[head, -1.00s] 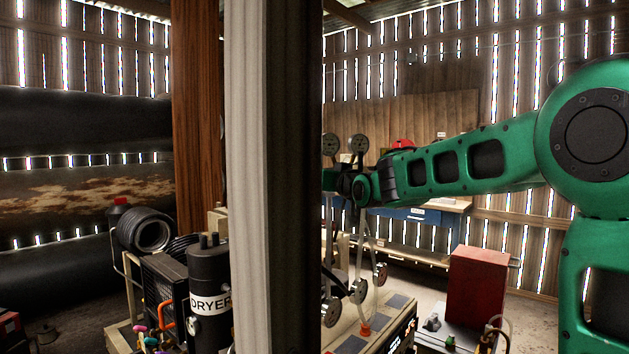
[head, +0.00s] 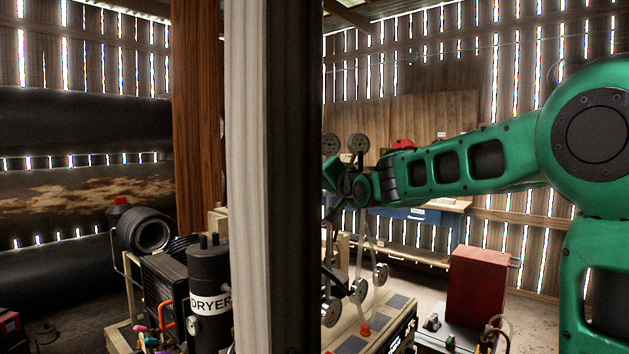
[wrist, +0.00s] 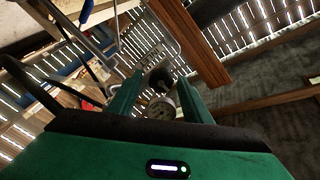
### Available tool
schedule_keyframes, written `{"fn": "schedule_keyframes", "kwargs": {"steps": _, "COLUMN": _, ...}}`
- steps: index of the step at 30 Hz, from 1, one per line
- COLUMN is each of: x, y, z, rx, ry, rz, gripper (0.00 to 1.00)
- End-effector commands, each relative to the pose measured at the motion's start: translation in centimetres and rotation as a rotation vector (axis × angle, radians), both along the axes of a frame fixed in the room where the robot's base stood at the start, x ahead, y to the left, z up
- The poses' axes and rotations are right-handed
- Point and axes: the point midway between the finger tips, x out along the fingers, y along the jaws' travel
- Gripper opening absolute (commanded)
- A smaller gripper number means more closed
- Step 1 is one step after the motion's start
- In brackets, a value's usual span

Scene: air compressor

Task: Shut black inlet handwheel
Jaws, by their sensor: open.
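In the wrist view my gripper (wrist: 159,82) is open, with one green finger on each side. A dark round part (wrist: 160,77), possibly the black inlet handwheel, shows between the fingertips. I cannot tell how far away it is or whether a finger touches it. A pale round gauge face (wrist: 160,108) shows nearer, between the fingers. In the head view my dark wrist (head: 350,184) is beside the post, which hides part of the gripper end. No black handwheel can be made out clearly there.
A tall post (head: 272,180) blocks the middle of the head view. Round gauges (head: 358,144) stand just behind my wrist. Several round metallic parts (head: 380,275) sit below it. A dryer cylinder (head: 209,290) is left of the post, and a red box (head: 477,287) is at right.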

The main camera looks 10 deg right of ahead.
Motion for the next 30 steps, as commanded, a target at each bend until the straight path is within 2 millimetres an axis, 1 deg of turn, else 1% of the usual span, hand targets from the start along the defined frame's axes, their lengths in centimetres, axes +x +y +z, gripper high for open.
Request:
{"fn": "schedule_keyframes", "kwargs": {"steps": 15, "x": -4.9, "y": -0.8, "z": 0.1, "rx": -0.001, "ry": -0.002, "rz": 0.000, "gripper": 0.45}}
{"fn": "schedule_keyframes", "kwargs": {"steps": 18, "x": -5.6, "y": -0.9, "z": 0.1, "rx": -0.001, "ry": -0.002, "rz": 0.000, "gripper": 0.45}}
{"fn": "schedule_keyframes", "kwargs": {"steps": 30, "x": -5.9, "y": -1.0, "z": 0.0, "rx": -0.002, "ry": -0.001, "rz": 0.001, "gripper": 0.45}}
